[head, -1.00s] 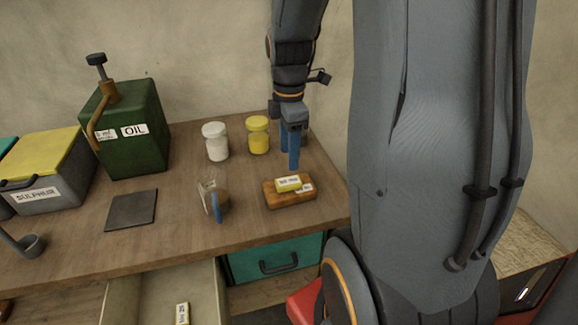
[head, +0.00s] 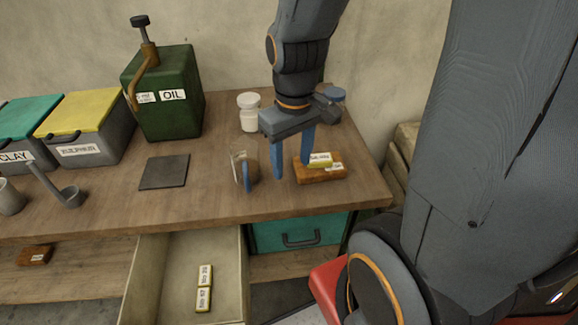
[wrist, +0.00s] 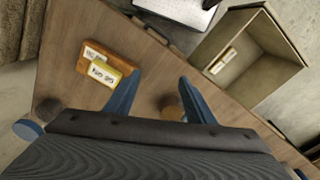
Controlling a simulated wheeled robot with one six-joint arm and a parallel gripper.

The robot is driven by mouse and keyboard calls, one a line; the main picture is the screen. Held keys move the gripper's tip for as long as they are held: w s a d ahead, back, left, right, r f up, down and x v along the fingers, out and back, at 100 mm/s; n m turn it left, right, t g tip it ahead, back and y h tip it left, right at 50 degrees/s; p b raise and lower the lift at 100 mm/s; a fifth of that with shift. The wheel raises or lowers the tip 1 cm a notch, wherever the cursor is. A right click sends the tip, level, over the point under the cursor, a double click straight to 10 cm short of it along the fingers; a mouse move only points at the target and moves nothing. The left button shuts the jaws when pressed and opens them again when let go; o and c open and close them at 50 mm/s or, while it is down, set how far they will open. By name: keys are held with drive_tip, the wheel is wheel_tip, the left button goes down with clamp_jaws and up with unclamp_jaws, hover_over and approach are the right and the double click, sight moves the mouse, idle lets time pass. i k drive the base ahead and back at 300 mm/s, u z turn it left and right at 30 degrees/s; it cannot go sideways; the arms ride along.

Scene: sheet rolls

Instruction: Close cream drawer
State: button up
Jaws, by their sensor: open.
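The cream drawer (head: 152,283) stands pulled out below the workbench's front edge, at the bottom of the head view. Two small yellow-labelled blocks (head: 204,288) lie inside it. The wrist view also shows the open drawer (wrist: 246,75) at the upper right. My gripper (head: 292,165) is above the bench top, up and to the right of the drawer, and apart from it. Its two blue fingers are spread with nothing between them. They are between a glass beaker (head: 240,170) and a wooden block (head: 320,174) with a yellow piece on it. The drawer's front is out of the head view.
A closed teal drawer (head: 300,235) is right of the cream one. A red part (head: 328,287) is at lower right.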

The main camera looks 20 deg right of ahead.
sight(161, 287)
drive_tip(key=k, duration=0.5)
drive_tip(key=u, duration=1.4)
drive_tip(key=i, duration=0.35)
drive_tip(key=z, duration=0.75)
drive_tip(key=k, duration=0.65)
drive_tip(key=u, duration=0.6)
